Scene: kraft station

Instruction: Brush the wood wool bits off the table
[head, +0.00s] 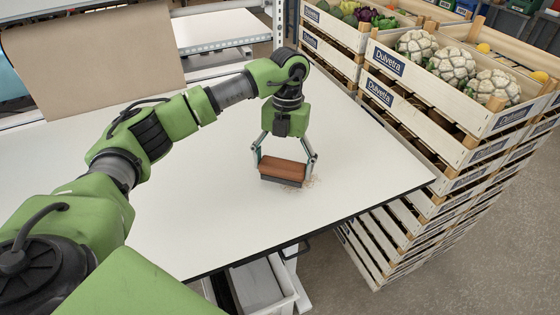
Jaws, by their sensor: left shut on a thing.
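My left gripper (284,156) is shut on a brush (283,170) with a reddish-brown wooden back and dark bristles below. The brush is upright on or just above the white table (190,228), near its right part; I cannot tell if the bristles touch. A small patch of pale wood wool bits (314,182) lies on the table just right of the brush and along its front. Part of the bits may be hidden behind the brush. My right gripper is not in view.
Stacked wooden crates (425,105) with cauliflowers (451,64) and other vegetables stand along the table's right side. The table's dark front edge (345,219) runs below the brush. A white bin (258,284) sits under it. Brown kraft paper (92,60) hangs at the back left.

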